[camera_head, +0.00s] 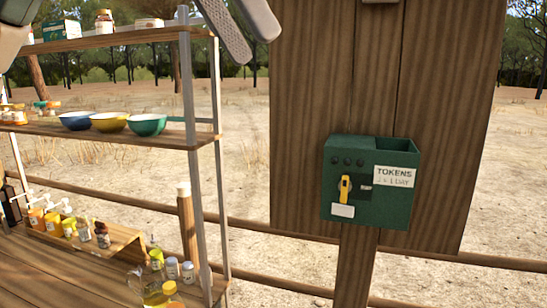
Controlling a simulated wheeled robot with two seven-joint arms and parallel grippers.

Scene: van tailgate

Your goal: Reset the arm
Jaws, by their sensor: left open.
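My left gripper (252,45) shows at the top of the head view, left of centre. Its two grey fingers point down and a little right, with a narrow gap between them and nothing held. It hangs in front of the upper right end of the shelf rack, left of the wooden board. The rest of its arm is mostly out of the picture. A green token box (370,183) with a yellow lever (345,188) is mounted on the board, below and right of the gripper and apart from it. The lever stands about upright. My right gripper is not in view.
A shelf rack (190,100) on the left holds jars, a blue bowl (76,121), a yellow bowl (110,122) and a teal bowl (147,124). Bottles stand below. A wooden board (310,100) on a post fills the right middle. Wooden rails run behind over dry ground.

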